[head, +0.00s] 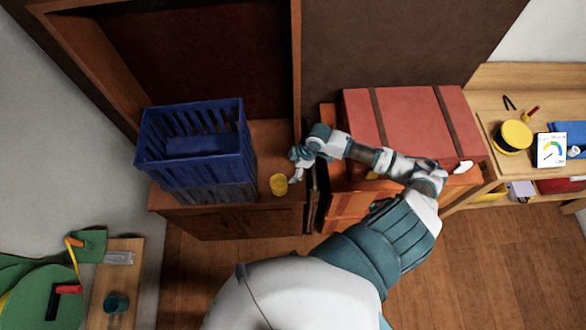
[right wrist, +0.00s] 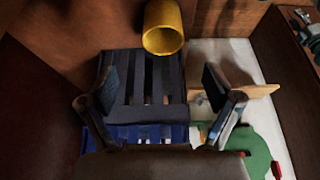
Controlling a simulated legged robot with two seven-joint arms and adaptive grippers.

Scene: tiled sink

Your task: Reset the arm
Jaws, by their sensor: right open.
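My right arm (head: 400,220) reaches up from the bottom and bends back to the left across the front of the red chest. My right gripper (head: 297,166) is just right of the yellow cup (head: 279,184) on the wooden cabinet. In the right wrist view the two fingers of the right gripper (right wrist: 165,92) stand wide apart with nothing between them. The yellow cup (right wrist: 162,28) is at the top of that view, beyond the fingertips and apart from them. My left gripper is in neither view.
A blue crate (head: 195,146) stands on the cabinet (head: 226,217), left of the cup. A red chest (head: 415,125) stands on the right. Farther right, a wooden bench (head: 486,101) holds a yellow-topped spool (head: 513,137) and a gauge (head: 551,150). Wooden floor is clear below the cabinet.

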